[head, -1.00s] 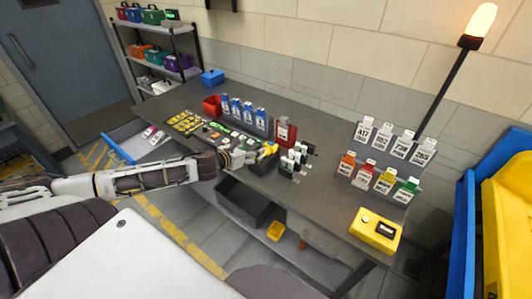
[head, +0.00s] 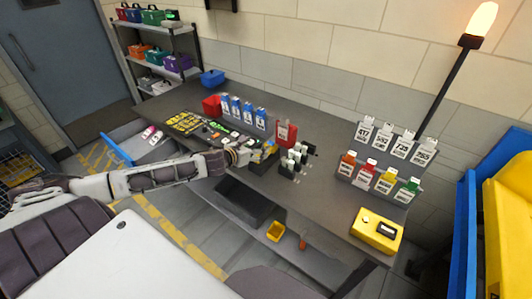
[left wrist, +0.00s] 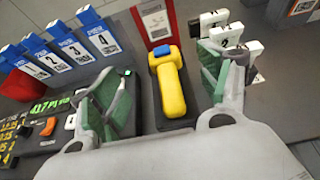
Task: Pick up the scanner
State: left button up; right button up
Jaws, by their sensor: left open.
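The scanner (left wrist: 172,92) is yellow with a blue top and lies in a dark holder on the grey workbench, in the middle of the left wrist view. In the head view it is mostly hidden behind my left gripper (head: 264,153). My left gripper is open, its two green-padded fingers (left wrist: 163,84) on either side of the scanner. Gaps show between the pads and the scanner in the left wrist view. My right gripper is in neither current view.
A red card holder (left wrist: 155,20) stands behind the scanner, and white-topped tags (left wrist: 222,32) stand close by the right finger. Blue numbered tags (left wrist: 75,45) and a black panel are at left. A yellow box (head: 376,231) sits at the bench's right end.

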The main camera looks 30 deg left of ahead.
pick_arm(q)
jog(key=shift+x, duration=1)
jog(key=shift+w, duration=0.4)
jog(key=shift+w+f, duration=0.3)
jog(key=shift+w, duration=0.25)
jog(key=shift+w+d+f, duration=0.15)
jog(key=shift+w, duration=0.15)
pick_arm(e)
jog(key=shift+a, duration=0.2)
jog(key=shift+d, duration=0.1)
